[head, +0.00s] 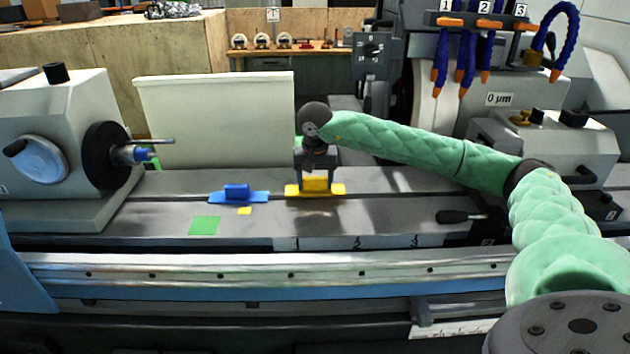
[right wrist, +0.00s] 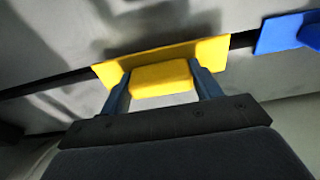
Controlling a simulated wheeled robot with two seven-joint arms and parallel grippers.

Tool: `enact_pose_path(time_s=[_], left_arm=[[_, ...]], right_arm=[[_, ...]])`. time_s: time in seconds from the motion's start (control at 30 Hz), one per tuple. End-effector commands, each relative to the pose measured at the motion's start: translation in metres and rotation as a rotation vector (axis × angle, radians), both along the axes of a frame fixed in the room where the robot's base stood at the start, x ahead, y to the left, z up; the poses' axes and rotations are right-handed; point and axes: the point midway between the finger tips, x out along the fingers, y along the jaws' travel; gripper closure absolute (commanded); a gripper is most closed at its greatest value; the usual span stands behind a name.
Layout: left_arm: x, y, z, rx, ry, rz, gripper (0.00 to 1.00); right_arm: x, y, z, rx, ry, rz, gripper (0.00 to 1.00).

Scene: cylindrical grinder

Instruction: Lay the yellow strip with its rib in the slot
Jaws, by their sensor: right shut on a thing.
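The yellow strip (head: 294,190) has a raised yellow block on top. My right gripper (head: 315,180) is shut on that block from above. In the right wrist view the fingers (right wrist: 161,76) sit at both ends of the block, and the strip (right wrist: 215,55) lies along the line of the dark slot (right wrist: 42,85). The slot shows on both sides of the strip. The rib is hidden below, and I cannot tell whether it is in the slot or just above it. My left gripper is not in view.
A blue strip with a block (head: 237,192) lies on the table to the left, in line with the slot. A green square (head: 205,226) and a small yellow square (head: 244,211) lie in front. The grey headstock (head: 60,150) stands left; a black lever (head: 455,217) is right.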

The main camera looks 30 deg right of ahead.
Motion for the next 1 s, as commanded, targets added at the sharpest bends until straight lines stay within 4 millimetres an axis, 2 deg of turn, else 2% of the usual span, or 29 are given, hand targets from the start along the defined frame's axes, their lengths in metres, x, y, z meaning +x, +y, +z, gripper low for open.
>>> enact_pose_path(time_s=[0.97, 1.0], left_arm=[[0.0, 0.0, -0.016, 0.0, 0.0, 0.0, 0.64], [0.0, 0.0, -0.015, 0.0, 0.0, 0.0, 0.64]], right_arm=[[0.0, 0.0, -0.021, 0.0, 0.0, 0.0, 0.61], [0.0, 0.0, -0.019, 0.0, 0.0, 0.0, 0.31]])
